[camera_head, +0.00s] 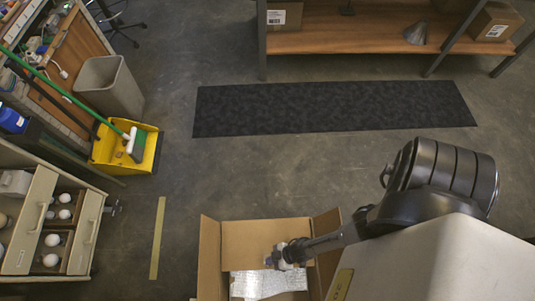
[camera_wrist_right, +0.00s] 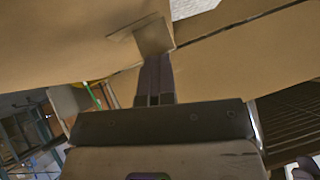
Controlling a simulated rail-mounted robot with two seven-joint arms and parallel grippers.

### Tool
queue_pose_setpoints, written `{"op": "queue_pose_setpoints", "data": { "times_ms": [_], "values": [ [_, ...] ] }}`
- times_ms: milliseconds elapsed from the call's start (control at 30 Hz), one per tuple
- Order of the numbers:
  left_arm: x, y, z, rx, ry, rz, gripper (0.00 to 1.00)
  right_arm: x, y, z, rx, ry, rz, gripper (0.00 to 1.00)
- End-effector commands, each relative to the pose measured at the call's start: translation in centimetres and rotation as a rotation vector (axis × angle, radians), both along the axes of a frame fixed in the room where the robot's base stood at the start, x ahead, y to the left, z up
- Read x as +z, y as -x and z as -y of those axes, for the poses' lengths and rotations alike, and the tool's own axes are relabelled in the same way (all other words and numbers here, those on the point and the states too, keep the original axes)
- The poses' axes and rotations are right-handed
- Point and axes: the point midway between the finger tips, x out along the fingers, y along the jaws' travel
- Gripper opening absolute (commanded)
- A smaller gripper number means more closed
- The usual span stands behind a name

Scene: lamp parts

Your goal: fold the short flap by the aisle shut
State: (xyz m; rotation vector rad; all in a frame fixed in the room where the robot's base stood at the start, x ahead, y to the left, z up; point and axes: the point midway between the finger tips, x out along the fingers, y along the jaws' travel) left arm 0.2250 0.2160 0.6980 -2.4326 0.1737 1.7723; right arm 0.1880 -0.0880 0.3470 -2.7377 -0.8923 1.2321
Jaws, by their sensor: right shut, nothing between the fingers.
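An open cardboard box (camera_head: 209,262) stands at the bottom middle of the head view, its near side cut off by the frame. A tan panel (camera_head: 250,238) spans its far side; I cannot tell whether it is the short flap tilted inward or the inner wall. A side flap (camera_head: 328,222) shows at the right. A silvery, printed packet (camera_head: 262,284) lies inside. My right gripper (camera_head: 276,260) is over the opening, by the panel's right part. In the right wrist view its closed fingers (camera_wrist_right: 154,75) are close against brown cardboard (camera_wrist_right: 70,35); contact is unclear. My left gripper is not in view.
A dark mat (camera_head: 330,107) lies on the floor beyond the box. A yellow dustpan (camera_head: 150,150), a grey bin (camera_head: 108,85) and an open drawer unit with white bulbs (camera_head: 65,213) are at the left. A wooden shelf (camera_head: 370,38) stands at the back. Floor around the yellow strip (camera_head: 157,238) is clear.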

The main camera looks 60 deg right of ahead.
Motion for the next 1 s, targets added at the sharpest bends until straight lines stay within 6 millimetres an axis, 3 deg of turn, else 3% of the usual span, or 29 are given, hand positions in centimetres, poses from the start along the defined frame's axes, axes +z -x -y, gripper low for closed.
{"op": "queue_pose_setpoints", "data": {
  "times_ms": [233,533,1000],
  "values": [
    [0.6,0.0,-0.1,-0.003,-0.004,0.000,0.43,0.4,0.3,0.3,-0.002,0.010,-0.010,0.00],
    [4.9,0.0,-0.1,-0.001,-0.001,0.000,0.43,4.8,0.2,0.3,-0.003,0.004,-0.003,0.00],
    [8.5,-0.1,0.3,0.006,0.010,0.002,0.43,10.2,5.3,3.3,-0.003,0.003,-0.001,0.00]
  ]
}}
